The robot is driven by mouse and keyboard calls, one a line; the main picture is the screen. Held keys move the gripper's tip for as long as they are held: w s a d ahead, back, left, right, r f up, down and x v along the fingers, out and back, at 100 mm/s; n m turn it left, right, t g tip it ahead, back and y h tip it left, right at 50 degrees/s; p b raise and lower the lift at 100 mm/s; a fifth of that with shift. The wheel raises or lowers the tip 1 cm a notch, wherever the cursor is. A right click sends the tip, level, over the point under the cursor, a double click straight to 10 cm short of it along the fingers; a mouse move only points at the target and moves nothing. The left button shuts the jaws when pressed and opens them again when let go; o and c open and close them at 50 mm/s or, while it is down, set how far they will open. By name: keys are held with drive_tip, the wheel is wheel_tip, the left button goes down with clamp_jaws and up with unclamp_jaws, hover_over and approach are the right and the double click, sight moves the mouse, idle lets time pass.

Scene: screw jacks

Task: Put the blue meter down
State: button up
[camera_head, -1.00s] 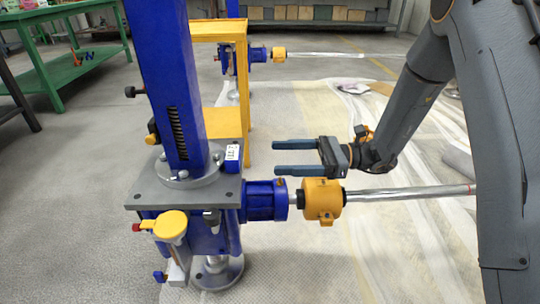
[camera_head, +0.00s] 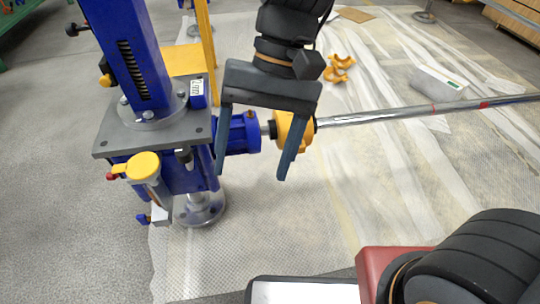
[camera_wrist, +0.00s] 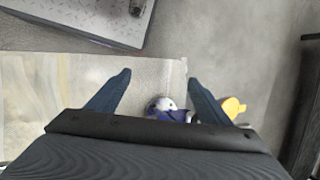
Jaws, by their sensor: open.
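The blue meter (camera_head: 198,92), a small box with a white display, stands on the grey top plate (camera_head: 120,139) of the blue screw jack, beside the foot of its column, in the head view. My gripper (camera_head: 252,175) hangs fingers down to the right of the meter, nearer the camera, in front of the blue gear housing (camera_head: 238,135) and the yellow coupling (camera_head: 297,131). Its fingers are wide apart and hold nothing. In the wrist view my gripper (camera_wrist: 158,78) is also open, with empty floor between the fingertips. I cannot make out the meter in that view.
The blue column (camera_head: 128,60) rises left of the meter. A yellow-capped cylinder (camera_head: 145,168) hangs on the jack's near side. A metal shaft (camera_head: 400,112) runs right from the coupling. Yellow half shells (camera_head: 340,68) lie on the sheeting behind. Sheeted floor in front is clear.

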drive_tip(key=d+n+t, duration=0.1)
drive_tip(key=r+n+t, duration=0.1)
drive_tip(key=n, duration=0.1)
drive_tip(key=s+d+n+t+h, duration=0.1)
drive_tip(key=t, duration=0.1)
drive_tip(key=shift+s+d+r+n, duration=0.1)
drive_tip(key=shift+d+r+n, duration=0.15)
drive_tip(key=shift+d+n, duration=0.15)
drive_tip(key=shift+r+p, duration=0.55)
drive_tip(key=shift+r, duration=0.05)
idle(0.5)
drive_tip(key=d+r+m+p, duration=0.2)
drive_tip(key=d+r+p, duration=0.5)
drive_tip(key=p, duration=0.5)
drive_tip(key=d+r+m+h+p, duration=0.1)
drive_tip(key=d+r+p, duration=0.5)
drive_tip(key=r+p, duration=0.6)
drive_tip(key=d+r+m+p, duration=0.4)
drive_tip(key=d+r+p, duration=0.3)
drive_tip(key=r+p, duration=0.3)
drive_tip(key=p, duration=0.4)
drive_tip(key=shift+d+h, duration=0.3)
drive_tip(key=shift+d, duration=0.05)
